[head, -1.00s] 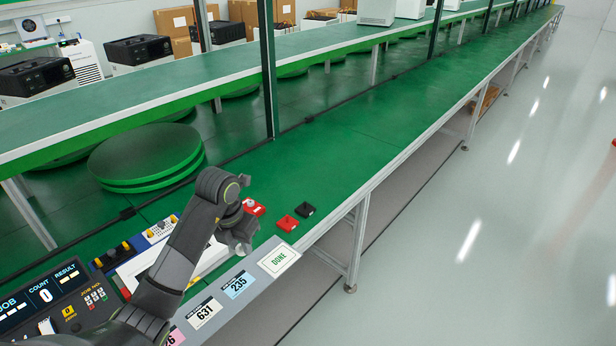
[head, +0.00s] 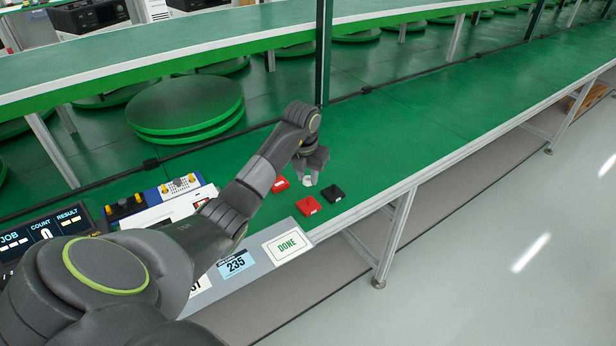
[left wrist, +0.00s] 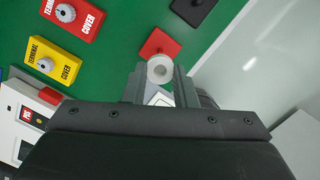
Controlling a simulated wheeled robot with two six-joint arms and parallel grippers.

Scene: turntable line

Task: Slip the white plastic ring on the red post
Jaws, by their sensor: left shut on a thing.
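My left gripper (head: 309,174) is shut on the white plastic ring (head: 307,182), which shows just under the fingers. In the left wrist view the ring (left wrist: 160,69) sits at the fingertips (left wrist: 159,84), its round opening facing the camera. A red square base (head: 309,205) lies on the green bench, just in front of the ring in the head view. In the left wrist view the red base (left wrist: 158,43) is partly covered by the ring. I cannot make out its post. The ring appears above the bench, apart from the base.
A red terminal cover (head: 280,185) lies to the left, and a yellow terminal cover (left wrist: 52,62) shows in the wrist view. Green bench to the right is clear.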

